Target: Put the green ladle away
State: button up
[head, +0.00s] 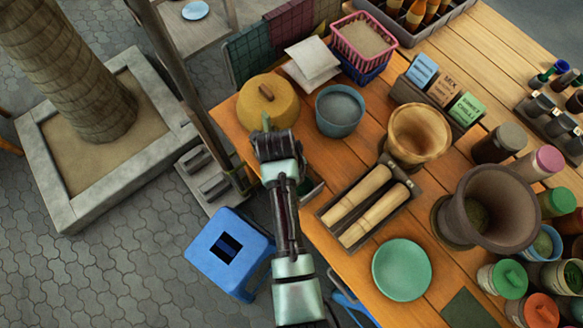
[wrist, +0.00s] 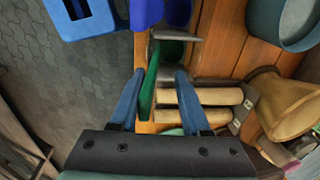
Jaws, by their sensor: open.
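My gripper (head: 270,146) is at the near left edge of the wooden table, beside the yellow lidded pot in the head view. In the wrist view its two blue fingers (wrist: 159,76) are apart. A long green piece (wrist: 149,85), which looks like part of the green ladle, shows between them, closer to the left finger. I cannot tell whether it touches a finger. A darker green surface (wrist: 170,52) sits beyond it by a grey bracket.
A tray with two wooden pestles (head: 368,208), a wooden mortar (head: 418,133), a blue-grey bowl (head: 340,111) and the yellow pot (head: 267,103) stand nearby. A green plate (head: 401,269) lies nearer. A blue stool (head: 228,252) stands on the floor left of the table.

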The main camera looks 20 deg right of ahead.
jog(key=r, duration=0.4)
jog(key=a+r+b, duration=0.1)
jog(key=r, duration=0.8)
jog(key=shift+s+a+b, duration=0.3)
jog(key=shift+a+b, duration=0.05)
jog(key=w+r+n+t+b, duration=0.1)
jog(key=w+r+n+t, duration=0.65)
jog(key=w+r, duration=0.3)
jog(key=w+a+r+n+t, duration=0.1)
jog(key=w+r+n+t, duration=0.15)
jog(key=r, duration=0.35)
jog(key=w+a+r+n+t+b, duration=0.1)
jog(key=r+n+t, duration=0.1)
jog(key=r+n, duration=0.3)
jog(key=w+a+r+n+t, duration=0.1)
jog(key=w+r+n+t, duration=0.1)
jog(key=r, duration=0.5)
jog(key=s+a+r+n+t, duration=0.1)
jog(key=s+r+n+t, duration=0.3)
jog(key=r, duration=0.5)
jog(key=s+a+r+n+t+y+b, duration=0.1)
jog(key=s+r+n+t, duration=0.3)
jog(key=r, duration=0.5)
jog(key=s+a+r+n+t, duration=0.2)
jog(key=s+r+n+t, duration=0.2)
jog(key=r, duration=0.6)
jog(key=s+n, duration=0.2)
jog(key=n, duration=0.1)
jog(key=shift+t+y+b, duration=0.3)
jog(key=shift+t, duration=0.1)
